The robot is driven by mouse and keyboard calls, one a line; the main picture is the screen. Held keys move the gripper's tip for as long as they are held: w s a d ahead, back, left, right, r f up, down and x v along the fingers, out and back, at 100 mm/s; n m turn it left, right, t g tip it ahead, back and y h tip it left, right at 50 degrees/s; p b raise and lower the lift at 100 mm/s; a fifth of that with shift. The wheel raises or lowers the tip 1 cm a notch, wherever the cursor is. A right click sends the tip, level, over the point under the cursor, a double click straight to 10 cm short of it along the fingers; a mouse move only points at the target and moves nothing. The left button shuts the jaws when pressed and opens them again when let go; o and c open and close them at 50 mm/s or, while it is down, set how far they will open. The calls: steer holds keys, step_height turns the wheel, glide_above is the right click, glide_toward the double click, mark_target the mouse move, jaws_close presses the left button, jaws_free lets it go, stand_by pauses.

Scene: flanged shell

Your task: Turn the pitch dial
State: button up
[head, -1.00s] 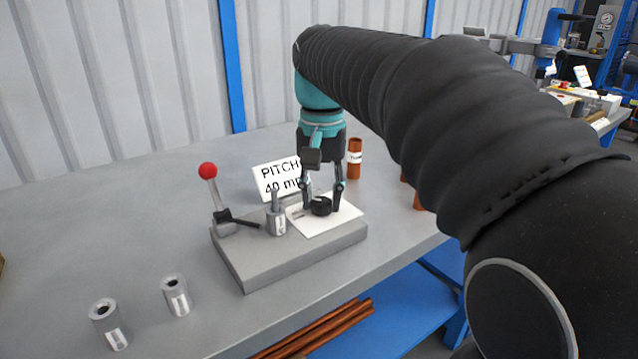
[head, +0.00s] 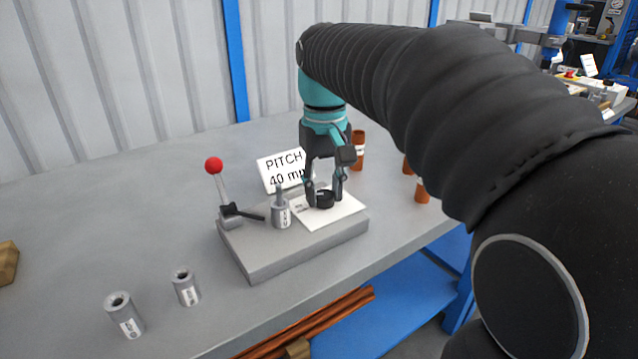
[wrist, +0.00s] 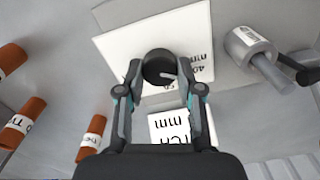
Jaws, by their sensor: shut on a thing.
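The pitch dial is a black round knob (head: 325,200) on a white plate (head: 341,211) at the right of the grey base block (head: 262,261). In the wrist view the dial (wrist: 158,66) shows a pale pointer line toward the lower right. My gripper (head: 325,199) points down over the plate and is shut on the dial, one finger on each side. It also shows in the wrist view (wrist: 160,92). A white sign (head: 283,168) reading "PITCH 40 mm" stands behind the block, partly hidden by my gripper.
A red-knobbed lever (head: 214,166) and a labelled grey cylinder with a pin (head: 281,213) stand on the block, left of the dial. Two hollow grey cylinders, one at front left (head: 124,315) and one nearer the block (head: 186,288), stand on the table. Copper-coloured tubes (head: 358,151) stand behind right.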

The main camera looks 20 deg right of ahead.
mark_target(324, 193)
steer(key=o, duration=1.2)
steer(key=shift+c, duration=0.2)
step_height(324, 193, up, 12)
